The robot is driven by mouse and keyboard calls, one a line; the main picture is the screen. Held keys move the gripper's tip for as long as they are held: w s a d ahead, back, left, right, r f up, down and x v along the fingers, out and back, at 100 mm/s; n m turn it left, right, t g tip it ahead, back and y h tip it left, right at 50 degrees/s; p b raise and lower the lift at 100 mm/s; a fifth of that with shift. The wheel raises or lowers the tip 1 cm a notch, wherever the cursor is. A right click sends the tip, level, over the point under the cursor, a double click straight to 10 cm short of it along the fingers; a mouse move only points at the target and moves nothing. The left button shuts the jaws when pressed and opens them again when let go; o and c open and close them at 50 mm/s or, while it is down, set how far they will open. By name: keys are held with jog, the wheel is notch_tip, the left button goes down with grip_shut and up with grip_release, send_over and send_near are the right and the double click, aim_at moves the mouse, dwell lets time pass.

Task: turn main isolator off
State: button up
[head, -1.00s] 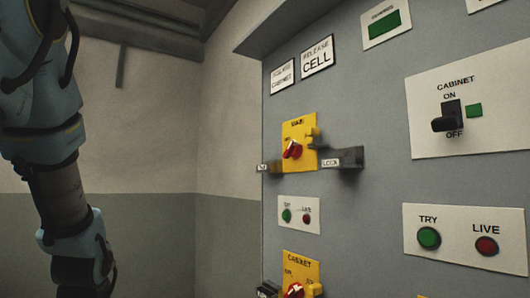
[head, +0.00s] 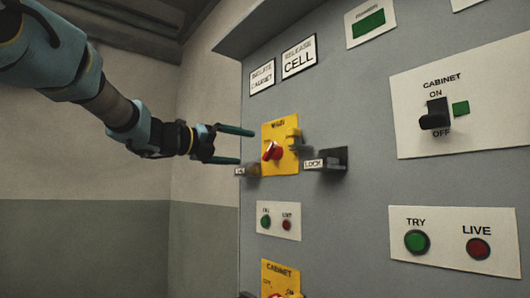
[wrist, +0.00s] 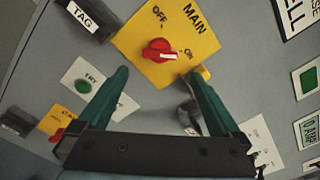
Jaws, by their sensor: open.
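The main isolator is a yellow plate (head: 283,127) with a red rotary knob (head: 271,150) on the grey panel. In the wrist view the plate (wrist: 190,28) reads MAIN, OFF and ON, and the white mark on the red knob (wrist: 159,51) points toward ON. My gripper (head: 245,146) is open and empty, with its two green fingers extended toward the panel, just left of the knob. In the wrist view my fingertips (wrist: 157,73) lie either side of and below the knob, apart from it.
A dark LOCK holder (head: 334,158) juts out right of the isolator, and a TAG holder (head: 252,171) is at its lower left. A yellow tab (head: 294,138) sticks out of the plate. Below are a TRY/LIVE plate (head: 277,208) and a yellow CABINET isolator (head: 279,273).

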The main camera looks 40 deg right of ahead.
aim_at(267, 152)
jog(key=d+p, duration=0.1)
jog(key=d, duration=0.2)
jog(key=d+p, duration=0.1)
jog(key=d, duration=0.2)
jog(key=d+p, duration=0.1)
jog(key=d, duration=0.2)
jog(key=shift+s+d, duration=0.3)
jog(key=c, duration=1.2)
